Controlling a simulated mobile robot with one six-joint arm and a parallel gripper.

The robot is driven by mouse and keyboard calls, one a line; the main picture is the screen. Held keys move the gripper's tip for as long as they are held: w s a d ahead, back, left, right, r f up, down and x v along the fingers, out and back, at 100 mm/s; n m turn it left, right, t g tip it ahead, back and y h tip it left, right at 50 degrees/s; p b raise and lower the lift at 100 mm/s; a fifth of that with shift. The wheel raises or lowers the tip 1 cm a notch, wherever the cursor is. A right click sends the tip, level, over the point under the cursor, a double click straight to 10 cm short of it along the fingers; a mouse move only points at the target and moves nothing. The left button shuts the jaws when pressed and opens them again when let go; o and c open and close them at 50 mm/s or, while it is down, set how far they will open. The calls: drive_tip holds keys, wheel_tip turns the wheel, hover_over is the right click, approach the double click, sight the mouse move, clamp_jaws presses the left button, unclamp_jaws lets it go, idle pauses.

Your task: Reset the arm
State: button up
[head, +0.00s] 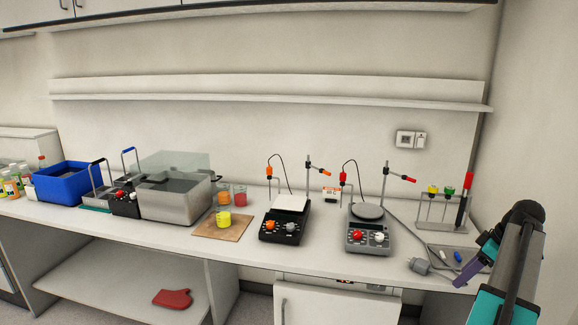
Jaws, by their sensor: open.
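My arm rises at the right edge in the head view, with black and teal links. My gripper (468,269), with purple fingers, is at its end over the right end of the bench. It is open, and I see nothing held in it. It is close in the picture to a grey tray (440,254) with small blue and white items. The exact gap to the tray and bench is hard to tell. Part of the gripper is hidden behind my arm link.
A long white bench (325,255) holds two stirrer hotplates, a dark one (284,222) and a grey one (368,230). A tube rack (440,222) stands near my gripper. A metal water bath (177,197) and blue crate (68,184) are at left. The wall shelf (270,95) is empty.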

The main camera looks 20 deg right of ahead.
drive_tip(key=w+a+f+m+g+y, duration=0.1)
drive_tip(key=w+a+f, duration=0.3)
drive_tip(key=a+f, duration=0.5)
drive_tip(key=w+a+f+g, duration=0.2)
drive_tip(key=w+a+f, duration=0.2)
drive_tip(key=a+f, duration=0.45)
drive_tip(key=w+a+f+m+g+y, duration=0.1)
drive_tip(key=w+a+f, duration=0.3)
drive_tip(key=a+f, duration=0.45)
drive_tip(key=s+a+f+m+g+h, duration=0.15)
drive_tip(key=s+a+f, duration=0.25)
drive_tip(key=a+f, duration=0.6)
drive_tip(key=s+a+f+g, duration=0.2)
drive_tip(key=s+a+f, duration=0.2)
drive_tip(key=a+f, duration=0.65)
drive_tip(key=s+a+f+g+h, duration=0.2)
drive_tip(key=s+a+f, duration=0.3)
drive_tip(key=s+a, duration=0.7)
drive_tip(key=shift+s+a+f+h, duration=0.15)
drive_tip(key=shift+s+a+h, duration=0.25)
drive_tip(key=shift+s, duration=0.7)
